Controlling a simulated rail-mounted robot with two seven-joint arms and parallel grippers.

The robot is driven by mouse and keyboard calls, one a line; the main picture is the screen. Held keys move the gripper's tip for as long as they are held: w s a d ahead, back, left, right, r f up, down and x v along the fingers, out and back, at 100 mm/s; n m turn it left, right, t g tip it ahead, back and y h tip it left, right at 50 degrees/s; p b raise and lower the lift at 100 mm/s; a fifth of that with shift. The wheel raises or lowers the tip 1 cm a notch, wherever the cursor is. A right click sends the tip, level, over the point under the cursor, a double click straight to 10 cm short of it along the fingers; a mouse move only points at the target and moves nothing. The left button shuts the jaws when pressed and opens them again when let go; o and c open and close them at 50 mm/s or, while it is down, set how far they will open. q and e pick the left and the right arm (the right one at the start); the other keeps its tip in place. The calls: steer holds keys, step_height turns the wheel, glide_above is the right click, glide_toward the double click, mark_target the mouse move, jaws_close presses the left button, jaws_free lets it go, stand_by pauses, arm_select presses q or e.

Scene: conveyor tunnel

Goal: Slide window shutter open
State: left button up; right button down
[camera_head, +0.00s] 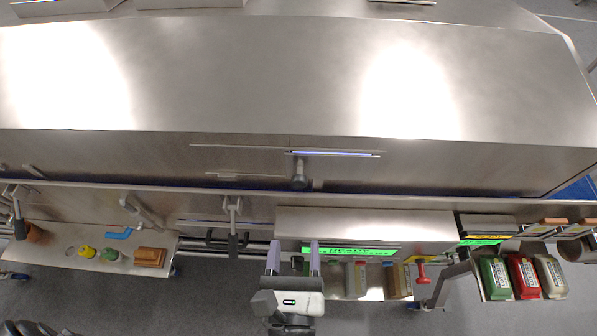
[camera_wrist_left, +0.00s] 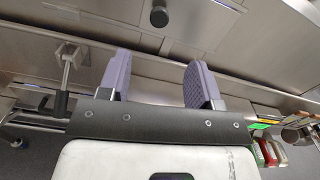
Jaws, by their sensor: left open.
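The window shutter (camera_head: 240,165) appears to be a flat metal panel on the front face of the steel tunnel, though its edges are hard to tell. A dark round knob (camera_head: 300,180) sticks out there, below a narrow bright slot (camera_head: 335,154). The knob also shows at the top of the left wrist view (camera_wrist_left: 159,16). My left gripper (camera_head: 293,257) is open and empty, with its purple fingers pointing toward the tunnel. It is below the knob in the head view and clear of it. My right gripper is not in view.
A control box with a green display (camera_head: 350,252) stands just in front of the tunnel near my left gripper. Green, red and white containers (camera_head: 523,277) are at the right. A shelf (camera_head: 75,250) with small items is at the left. A dark-handled lever (camera_head: 232,240) stands left of the gripper.

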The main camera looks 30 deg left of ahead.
mark_target(299, 185)
arm_select(q)
steer(key=shift+n, duration=0.7)
steer(key=p+x, duration=0.4)
steer(key=x, duration=0.8)
steer(key=shift+w+f, duration=0.2)
steer(key=shift+w, duration=0.05)
steer(key=shift+x, duration=0.75)
steer(key=shift+f, duration=0.1)
steer(key=shift+c, duration=0.2)
jaws_close()
